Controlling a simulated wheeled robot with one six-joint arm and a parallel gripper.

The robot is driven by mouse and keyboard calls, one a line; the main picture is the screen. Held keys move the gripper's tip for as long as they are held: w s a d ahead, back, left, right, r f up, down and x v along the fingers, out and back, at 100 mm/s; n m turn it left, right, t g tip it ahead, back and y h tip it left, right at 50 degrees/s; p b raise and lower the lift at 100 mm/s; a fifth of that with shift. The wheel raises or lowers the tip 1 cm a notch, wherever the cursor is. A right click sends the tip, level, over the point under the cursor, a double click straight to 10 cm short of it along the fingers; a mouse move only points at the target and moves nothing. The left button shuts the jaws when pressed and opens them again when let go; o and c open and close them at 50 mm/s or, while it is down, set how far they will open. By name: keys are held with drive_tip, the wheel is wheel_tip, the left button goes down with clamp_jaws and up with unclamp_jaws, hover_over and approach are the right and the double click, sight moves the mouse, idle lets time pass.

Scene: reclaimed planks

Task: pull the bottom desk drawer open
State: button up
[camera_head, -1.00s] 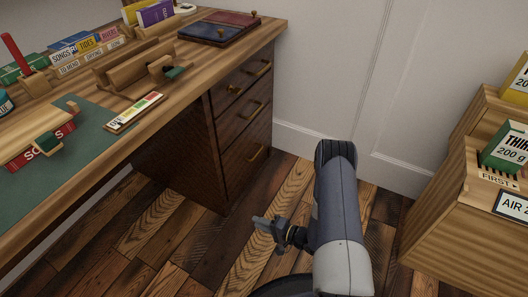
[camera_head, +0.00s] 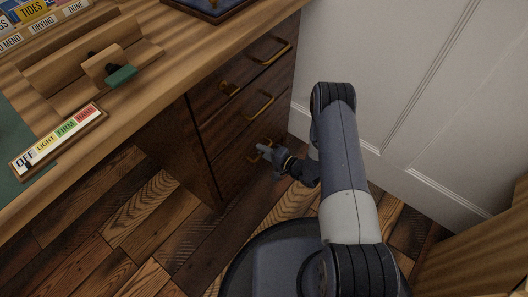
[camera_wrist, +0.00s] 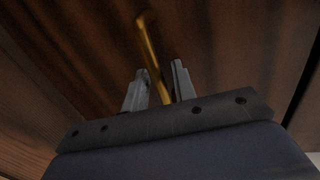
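The desk's bottom drawer (camera_head: 232,172) has a dark wood front and looks shut, flush with the cabinet. Its brass handle (camera_head: 257,150) is partly hidden by my gripper (camera_head: 264,153), which is at the handle. In the wrist view, the brass bar (camera_wrist: 152,55) runs between the two fingers of my gripper (camera_wrist: 160,88). The fingers stand apart, with gaps visible beside the bar, so the gripper is open around it.
The middle drawer handle (camera_head: 260,106) and top drawer handle (camera_head: 272,50) are above, both drawers shut. A white panelled wall (camera_head: 400,90) stands close on the right. The plank floor (camera_head: 165,235) before the drawers is clear. A wooden unit (camera_head: 485,255) is at lower right.

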clamp_jaws()
drive_tip(key=shift+d, duration=0.1)
idle(0.5)
